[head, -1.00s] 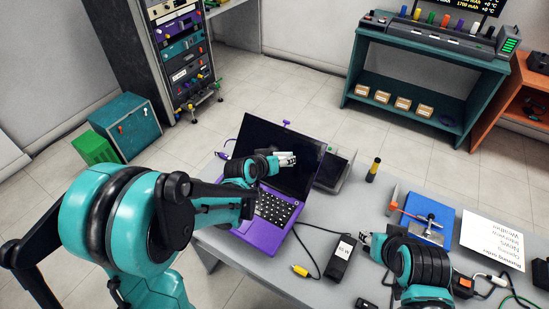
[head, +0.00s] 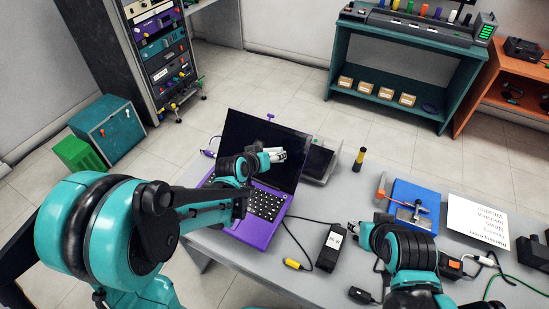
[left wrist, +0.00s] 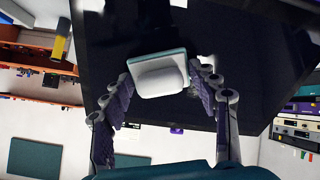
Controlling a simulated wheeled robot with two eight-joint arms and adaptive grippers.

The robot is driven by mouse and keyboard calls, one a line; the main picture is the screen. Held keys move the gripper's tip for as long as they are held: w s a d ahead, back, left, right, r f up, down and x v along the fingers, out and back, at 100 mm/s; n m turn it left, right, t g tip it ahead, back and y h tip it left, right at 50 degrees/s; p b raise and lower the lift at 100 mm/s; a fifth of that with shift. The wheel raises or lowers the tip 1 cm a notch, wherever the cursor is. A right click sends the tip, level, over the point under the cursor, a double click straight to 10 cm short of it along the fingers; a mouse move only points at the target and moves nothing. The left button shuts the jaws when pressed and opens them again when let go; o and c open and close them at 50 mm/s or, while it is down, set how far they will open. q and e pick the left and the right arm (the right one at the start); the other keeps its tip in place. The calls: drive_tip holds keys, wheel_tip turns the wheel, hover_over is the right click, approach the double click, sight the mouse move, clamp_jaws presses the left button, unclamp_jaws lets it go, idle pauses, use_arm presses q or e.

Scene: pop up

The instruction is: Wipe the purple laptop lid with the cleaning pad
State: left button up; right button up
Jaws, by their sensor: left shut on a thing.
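The open purple laptop (head: 238,232) stands on the grey desk with its dark screen (head: 250,130) facing me. My left gripper (head: 278,154) is in front of the screen's right part. In the left wrist view, my left gripper (left wrist: 162,92) is shut on the cleaning pad (left wrist: 160,70), which has a white grip and a teal-edged base. The dark screen (left wrist: 110,35) lies behind the pad. I cannot tell if they touch. My left arm hides part of the keyboard. My right gripper (head: 354,229) is low over the desk by a black adapter; its jaws are unclear.
The black adapter (head: 331,247) and its cable lie right of the laptop. A grey device (head: 320,160) stands behind the laptop's right side. A yellow-black cylinder (head: 359,159), a blue board (head: 414,206) and a white sheet (head: 478,221) are farther right on the desk.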

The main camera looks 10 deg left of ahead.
use_arm(q)
drive_tip(key=shift+w+a+b, duration=0.1)
drive_tip(key=shift+w+a, duration=0.4)
drive_tip(key=shift+a, duration=0.85)
drive_tip(key=shift+w+a+b, duration=0.1)
drive_tip(key=shift+w+a, duration=0.4)
drive_tip(key=shift+a, duration=0.9)
drive_tip(key=shift+w+a+b, duration=0.1)
drive_tip(key=shift+w+a, duration=0.4)
drive_tip(key=shift+a, duration=0.85)
drive_tip(key=shift+p+v, duration=1.5)
drive_tip(key=shift+v, duration=1.5)
drive_tip(key=p+v, duration=0.1)
drive_tip(key=v, duration=0.2)
drive_tip(key=shift+p, duration=0.35)
